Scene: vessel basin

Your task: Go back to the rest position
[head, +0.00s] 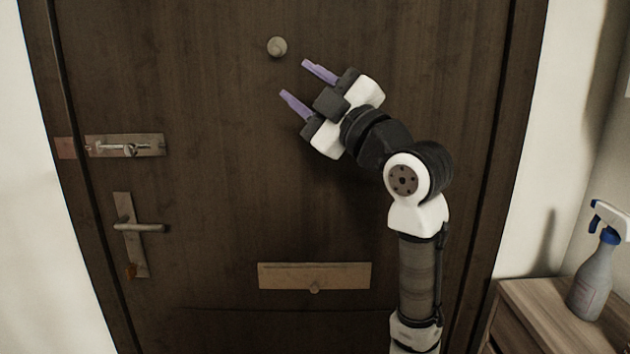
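My gripper (293,84) is raised in front of a dark wooden door in the head view. Its two purple fingers are spread apart and point to the upper left. Nothing shows between them. I cannot tell how far the fingers are from the door surface. My arm rises from the bottom right of the picture and bends left at the wrist.
The closed door (220,200) fills the middle. A latch (126,146) and a lever handle (142,228) sit on its left side, a mail slot plate (314,276) below. At right, a spray bottle (590,285) stands on a wooden cabinet (540,305).

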